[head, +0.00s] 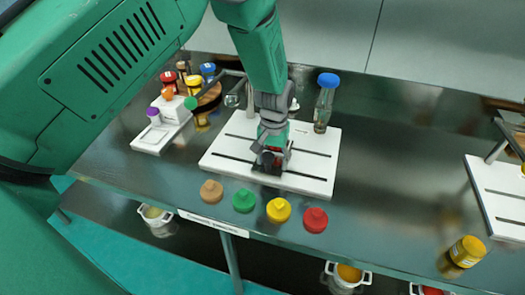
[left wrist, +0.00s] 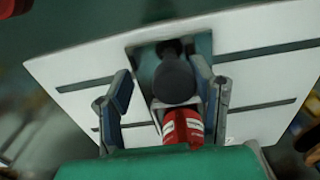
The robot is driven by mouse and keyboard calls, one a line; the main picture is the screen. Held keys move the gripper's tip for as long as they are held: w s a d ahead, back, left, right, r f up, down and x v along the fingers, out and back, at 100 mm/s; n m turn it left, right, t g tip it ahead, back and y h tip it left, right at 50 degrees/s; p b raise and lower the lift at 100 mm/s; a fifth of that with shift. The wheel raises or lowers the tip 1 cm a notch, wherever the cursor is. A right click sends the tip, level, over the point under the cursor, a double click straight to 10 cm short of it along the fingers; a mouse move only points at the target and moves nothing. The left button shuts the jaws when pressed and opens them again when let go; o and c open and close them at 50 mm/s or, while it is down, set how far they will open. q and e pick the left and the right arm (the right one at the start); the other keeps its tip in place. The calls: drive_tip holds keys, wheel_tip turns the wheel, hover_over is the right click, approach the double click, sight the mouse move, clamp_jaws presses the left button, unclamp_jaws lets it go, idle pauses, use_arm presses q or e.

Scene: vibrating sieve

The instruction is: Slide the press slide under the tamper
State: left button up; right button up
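A white slotted board (head: 318,160) lies on the dark bench, with my left gripper (head: 270,155) low over its middle. In the left wrist view, the board (left wrist: 262,70) holds a blue-grey recessed part (left wrist: 145,62). A dark round knob (left wrist: 174,82) stands over it, and a red item with a white label (left wrist: 183,128) is just below the knob in the picture. My left gripper's fingers (left wrist: 163,98) are apart, one on each side of the knob; the right finger appears close to it. I cannot tell which part is the press slide or the tamper. My right gripper is not in view.
A blue-capped bottle (head: 325,103) stands at the board's back right. Several coloured knobs (head: 278,210) line the front edge. A small white stand (head: 163,133) and jars are to the left. A yellow jar (head: 467,251) and another white board (head: 490,190) are right. Bench between is clear.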

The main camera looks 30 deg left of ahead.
use_arm(q)
drive_tip(key=shift+w+d+p, duration=0.1)
drive_tip(key=shift+w+d, duration=0.15)
drive_tip(key=shift+d, duration=0.8)
drive_tip(key=shift+w+d+p, duration=0.1)
drive_tip(key=shift+w+d, duration=0.1)
drive_tip(key=shift+d, duration=0.8)
drive_tip(key=shift+w+d+p, duration=0.1)
drive_tip(key=shift+w+d, duration=0.15)
drive_tip(key=shift+d, duration=0.8)
drive_tip(key=shift+w+d, duration=0.2)
drive_tip(key=shift+d, duration=0.65)
drive_tip(key=shift+w+d, duration=0.25)
drive_tip(key=shift+d, duration=0.55)
drive_tip(key=shift+w+d, duration=0.2)
drive_tip(key=shift+d, duration=0.65)
drive_tip(key=o, duration=1.2)
drive_tip(key=shift+r, duration=0.15)
wheel_tip(320, 180, up, 9)
drive_tip(key=p, duration=0.7)
drive_tip(key=shift+p, duration=0.3)
